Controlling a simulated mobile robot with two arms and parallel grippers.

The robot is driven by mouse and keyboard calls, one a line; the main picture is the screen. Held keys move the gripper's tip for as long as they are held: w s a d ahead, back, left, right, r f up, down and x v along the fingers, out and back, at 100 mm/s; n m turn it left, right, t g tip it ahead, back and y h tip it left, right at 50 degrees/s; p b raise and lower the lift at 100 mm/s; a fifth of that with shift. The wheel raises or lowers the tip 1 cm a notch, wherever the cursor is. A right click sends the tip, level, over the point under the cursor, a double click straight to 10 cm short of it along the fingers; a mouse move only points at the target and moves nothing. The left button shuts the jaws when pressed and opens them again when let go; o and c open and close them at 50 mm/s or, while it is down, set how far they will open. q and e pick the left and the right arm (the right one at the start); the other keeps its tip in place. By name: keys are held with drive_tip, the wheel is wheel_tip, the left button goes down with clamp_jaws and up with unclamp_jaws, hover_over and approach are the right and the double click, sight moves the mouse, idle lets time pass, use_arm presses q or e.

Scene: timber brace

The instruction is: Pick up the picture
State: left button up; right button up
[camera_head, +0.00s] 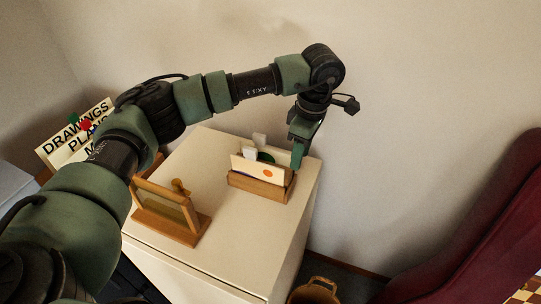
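A wooden framed picture (167,204) stands on a wooden base at the front left of the white cabinet top (220,222). A wooden holder (259,186) stands further back and to the right. It holds several cards, with a white card with an orange dot (258,168) at the front. My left gripper (298,158) points down at the right end of the holder, away from the framed picture. Its fingertips overlap the holder's end, and I cannot tell whether they touch it or are open. My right gripper is not in view.
A sign reading "DRAWINGS PLANS" (76,132) stands at the left, partly behind my arm. A wicker basket (315,291) is on the floor at the cabinet's right. A dark red chair (480,235) is at the right. The cabinet's front right top is clear.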

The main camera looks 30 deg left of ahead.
sight(262, 143)
use_arm(q)
drive_tip(key=a+r+y, duration=0.1)
drive_tip(key=a, duration=0.2)
drive_tip(key=w+a+r+y, duration=0.1)
drive_tip(key=a, duration=0.2)
drive_tip(key=a+r+y, duration=0.1)
drive_tip(key=a, duration=0.2)
drive_tip(key=shift+w+n+y+b, duration=0.25)
drive_tip(key=shift+n+y+b, duration=0.05)
drive_tip(key=shift+n+b, duration=0.1)
drive_tip(key=p+x, duration=0.1)
drive_tip(key=x, duration=0.4)
drive_tip(key=shift+s+a+f+p, duration=0.15)
drive_tip(key=shift+f+p, duration=0.05)
drive_tip(key=shift+p, duration=0.1)
drive_tip(key=shift+a+f, duration=0.2)
drive_tip(key=shift+f, duration=0.3)
clamp_jaws()
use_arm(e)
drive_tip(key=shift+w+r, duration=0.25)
